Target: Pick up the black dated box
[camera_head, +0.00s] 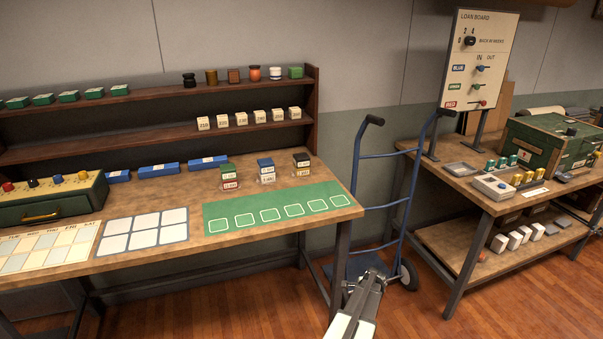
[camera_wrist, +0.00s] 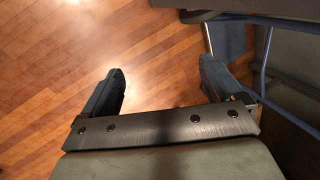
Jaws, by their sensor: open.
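The black dated box (camera_head: 302,158) has a black top and a pale label. It sits on top of a pale box (camera_head: 302,170) at the right of three short stacks near the back of the left table (camera_head: 337,200). My gripper (camera_head: 375,276) is low in front of the table's right end, well away from the box. In the wrist view my gripper (camera_wrist: 160,88) has its fingers spread wide, with only wooden floor between them. The box does not show in the wrist view.
A green-topped box (camera_head: 226,169) and a blue-topped box (camera_head: 265,163) stand left of the black one. A green mat (camera_head: 280,226) with white outlines lies in front. A dark shelf (camera_head: 250,128) rises behind. A blue hand truck (camera_head: 385,155) stands right of the table.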

